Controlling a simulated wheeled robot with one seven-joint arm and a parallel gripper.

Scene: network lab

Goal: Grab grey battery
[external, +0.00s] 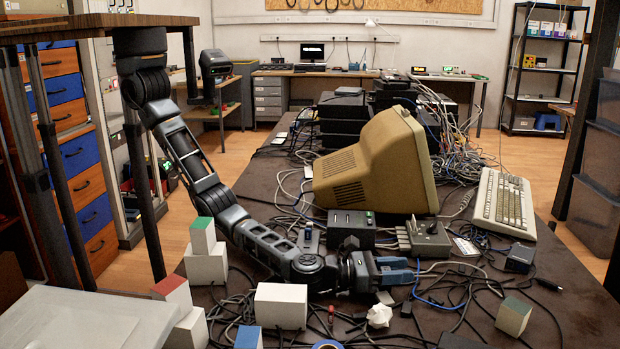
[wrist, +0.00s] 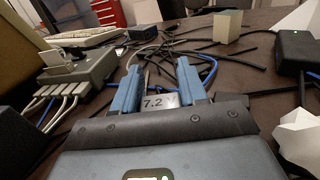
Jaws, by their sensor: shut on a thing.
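The grey battery (wrist: 160,101), marked "7.2 V", sits between the two blue fingers of my gripper (wrist: 158,76) in the wrist view, close to the palm. My gripper is shut on it, with a finger along each side. In the external view my gripper (external: 398,270) is low over the dark table, its fingers pointing right. I cannot make out the battery clearly there, and its far end is hard to see among the cables in the wrist view.
A grey box with plugged cables (external: 428,238) stands just behind my gripper. A beige monitor (external: 375,165) and a keyboard (external: 503,207) are farther back. Crumpled paper (external: 379,316) lies in front. Loose cables, a white block (external: 280,305) and a green-topped block (external: 513,316) lie around.

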